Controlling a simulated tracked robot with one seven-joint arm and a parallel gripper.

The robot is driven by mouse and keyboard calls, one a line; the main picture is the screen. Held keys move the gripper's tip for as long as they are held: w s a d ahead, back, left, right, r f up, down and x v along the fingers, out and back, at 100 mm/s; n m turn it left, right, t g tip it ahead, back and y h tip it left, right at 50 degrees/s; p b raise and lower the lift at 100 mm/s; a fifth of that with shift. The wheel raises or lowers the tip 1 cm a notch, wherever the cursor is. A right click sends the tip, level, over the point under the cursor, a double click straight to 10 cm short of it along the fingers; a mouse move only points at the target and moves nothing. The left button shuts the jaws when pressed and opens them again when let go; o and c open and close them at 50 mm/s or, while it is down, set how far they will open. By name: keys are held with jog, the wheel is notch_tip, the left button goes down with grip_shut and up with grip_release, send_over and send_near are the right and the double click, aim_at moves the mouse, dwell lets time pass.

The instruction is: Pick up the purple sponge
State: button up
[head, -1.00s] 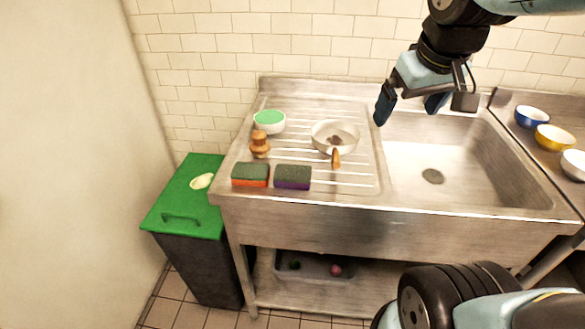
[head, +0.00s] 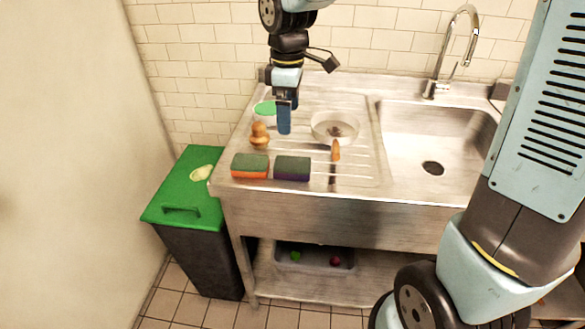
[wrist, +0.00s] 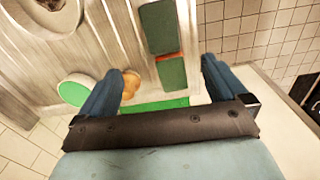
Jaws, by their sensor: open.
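The purple sponge (head: 292,168), with a dark green top and purple lower layer, lies on the drainboard near its front edge in the head view. It seems to be the upper sponge (wrist: 159,26) in the wrist view, with its purple layer not showing. An orange sponge (head: 250,166) with the same green top lies just left of it; it also shows in the wrist view (wrist: 172,74). My gripper (head: 284,130) points down above the drainboard, behind the sponges in the head view. Its two blue fingers are apart with nothing between them in the wrist view.
The sink basin (head: 425,140) is at right, a green-lidded bin (head: 188,193) at left.

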aim_at(287, 163)
jog(key=f, duration=1.4)
jog(key=shift+a+f, duration=0.15)
jog(key=shift+a, duration=0.1)
jog(key=shift+c, duration=0.2)
